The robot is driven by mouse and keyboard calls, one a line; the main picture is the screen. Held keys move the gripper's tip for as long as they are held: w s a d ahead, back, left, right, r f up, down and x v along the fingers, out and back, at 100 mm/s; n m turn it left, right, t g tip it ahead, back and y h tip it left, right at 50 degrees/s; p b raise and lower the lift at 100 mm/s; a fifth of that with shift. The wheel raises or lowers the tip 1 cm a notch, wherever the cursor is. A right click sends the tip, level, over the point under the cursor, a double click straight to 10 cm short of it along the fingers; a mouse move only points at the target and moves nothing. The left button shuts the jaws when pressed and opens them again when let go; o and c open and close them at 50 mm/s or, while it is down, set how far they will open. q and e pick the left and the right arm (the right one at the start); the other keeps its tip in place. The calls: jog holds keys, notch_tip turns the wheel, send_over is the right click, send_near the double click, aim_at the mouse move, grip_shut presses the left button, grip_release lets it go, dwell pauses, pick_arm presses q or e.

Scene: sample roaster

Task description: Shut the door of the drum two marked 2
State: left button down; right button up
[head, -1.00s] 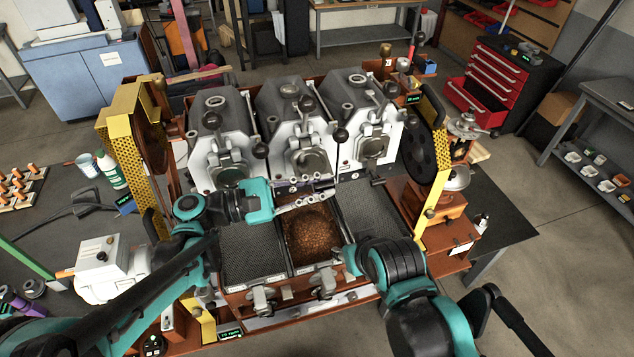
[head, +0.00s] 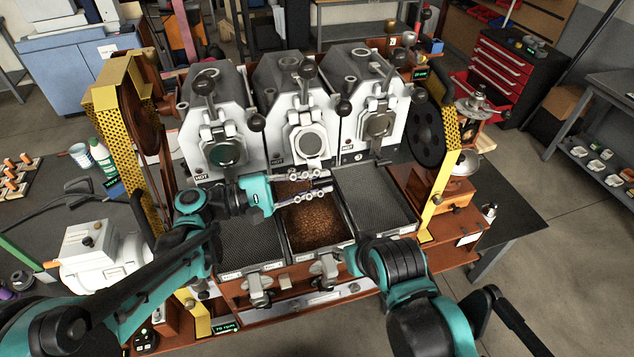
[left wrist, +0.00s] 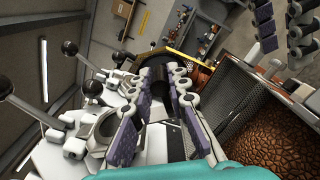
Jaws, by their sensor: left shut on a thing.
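Drum two, the middle of three grey-white drums, has a front door (head: 308,145) with a round pane in a pale frame. From the head view I cannot tell whether it is fully flush. My left gripper (head: 318,187) is just below and in front of this door, above the brown beans. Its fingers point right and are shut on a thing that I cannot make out. In the left wrist view, the left gripper (left wrist: 160,110) has pale drum parts behind and beside its fingers.
A tray of brown beans (head: 315,225) lies below drum two, between dark mesh trays (head: 250,245) and (head: 375,200). Black-knobbed levers stand at the drums. Yellow perforated guards (head: 120,130) flank the left side, and a yellow strip (head: 440,190) stands at the right.

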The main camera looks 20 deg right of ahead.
dwell(0.3)
pick_arm(q)
jog(key=c, duration=1.4)
grip_release()
jog(key=shift+c, duration=0.2)
jog(key=a, duration=1.2)
jog(key=shift+s, duration=0.2)
jog(key=shift+s, duration=0.1)
jog(key=s+r+p, duration=0.4)
jog(key=r+p, duration=0.1)
jog(key=r, duration=0.1)
jog(key=shift+s+d, duration=0.15)
jog(key=shift+s, duration=0.25)
